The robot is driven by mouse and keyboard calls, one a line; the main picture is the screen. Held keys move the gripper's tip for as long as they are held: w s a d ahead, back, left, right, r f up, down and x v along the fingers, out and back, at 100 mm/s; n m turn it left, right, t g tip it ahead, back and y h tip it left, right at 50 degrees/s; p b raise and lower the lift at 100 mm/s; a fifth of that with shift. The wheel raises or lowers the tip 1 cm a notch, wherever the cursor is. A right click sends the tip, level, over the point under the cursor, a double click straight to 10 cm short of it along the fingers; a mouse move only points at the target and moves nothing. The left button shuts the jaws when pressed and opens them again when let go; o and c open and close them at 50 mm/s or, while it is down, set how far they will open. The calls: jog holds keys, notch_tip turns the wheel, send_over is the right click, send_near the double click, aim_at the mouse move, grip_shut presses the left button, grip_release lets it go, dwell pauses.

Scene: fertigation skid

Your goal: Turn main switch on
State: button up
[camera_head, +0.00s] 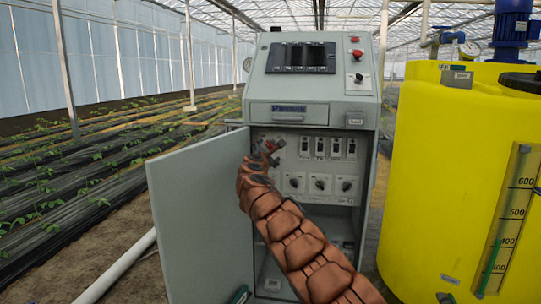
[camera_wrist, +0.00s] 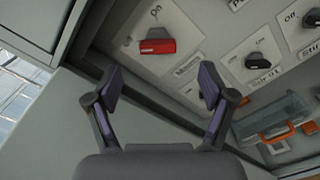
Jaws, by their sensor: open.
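The main switch (camera_wrist: 157,46) is a red handle on a light plate, at the upper middle of the wrist view. The plate carries a partly readable label and small marks, but I cannot read the switch's position from them. My gripper (camera_wrist: 162,84) is open and empty, with its two dark fingers spread below the switch in that view and no contact visible. In the head view my gripper (camera_head: 268,155) is at the upper left of the open cabinet, where a red patch (camera_head: 268,146), probably the switch, is partly hidden.
The cabinet door (camera_head: 202,215) stands open to the left. Black selector knobs (camera_wrist: 258,61) are beside the main switch, and a clear-covered box with an orange part (camera_wrist: 275,132) is lower right. A yellow tank (camera_head: 440,170) stands right of the cabinet.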

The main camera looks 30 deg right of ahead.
aim_at(271, 146)
jog(key=x, duration=0.1)
jog(key=p+x, duration=0.1)
jog(key=x, duration=0.1)
jog(key=shift+w+r, duration=0.15)
jog(key=shift+w, duration=0.3)
jog(key=shift+w+d+f+p, duration=0.25)
jog(key=shift+w+d+p, duration=0.25)
jog(key=shift+w, duration=0.15)
jog(key=shift+r+p+x, duration=0.25)
jog(key=shift+p+x, duration=0.55)
jog(key=shift+x, duration=0.2)
jog(key=shift+w+d+f, duration=0.1)
jog(key=shift+w+d, duration=0.05)
jog(key=shift+d, duration=0.05)
jog(key=shift+c, duration=0.3)
